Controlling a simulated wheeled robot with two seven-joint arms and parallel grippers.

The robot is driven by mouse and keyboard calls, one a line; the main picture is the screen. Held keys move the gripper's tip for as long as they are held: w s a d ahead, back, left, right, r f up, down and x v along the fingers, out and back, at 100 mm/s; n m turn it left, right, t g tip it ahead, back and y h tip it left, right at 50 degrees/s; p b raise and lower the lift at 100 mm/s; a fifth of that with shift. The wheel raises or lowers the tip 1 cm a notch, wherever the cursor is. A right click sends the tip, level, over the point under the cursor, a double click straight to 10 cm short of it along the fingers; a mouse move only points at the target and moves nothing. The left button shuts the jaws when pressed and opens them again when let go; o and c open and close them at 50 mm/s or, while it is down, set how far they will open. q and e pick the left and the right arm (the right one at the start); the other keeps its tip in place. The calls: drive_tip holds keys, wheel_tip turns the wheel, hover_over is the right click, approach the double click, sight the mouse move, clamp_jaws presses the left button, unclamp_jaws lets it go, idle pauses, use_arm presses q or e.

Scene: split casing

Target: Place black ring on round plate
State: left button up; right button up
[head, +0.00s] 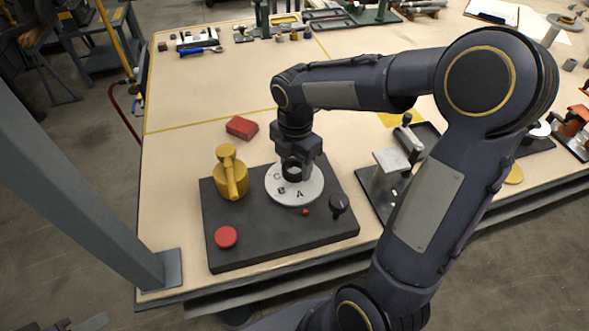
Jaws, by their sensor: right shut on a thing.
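The round plate (311,191) is a light grey disc with letters such as A, B and C on it. It lies on a dark base board (270,237) on the table. The black ring (292,171) is between the fingers of my right gripper (297,172), which points straight down over the plate's far half. The gripper is shut on the ring. The ring is at or just above the plate; I cannot tell whether it touches. The fingers hide part of the ring. My left gripper is out of view.
On the board are a yellow lever piece (230,178) to the left, a red button (226,237) and a black knob (339,203). A red block (242,128) lies behind the board. A metal fixture (391,162) stands to the right.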

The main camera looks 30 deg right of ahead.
sight(295, 172)
drive_tip(key=shift+f, duration=1.25)
drive_tip(key=shift+f, duration=0.1)
drive_tip(key=shift+f, duration=0.15)
drive_tip(key=o, duration=1.1)
drive_tip(key=shift+a, duration=0.1)
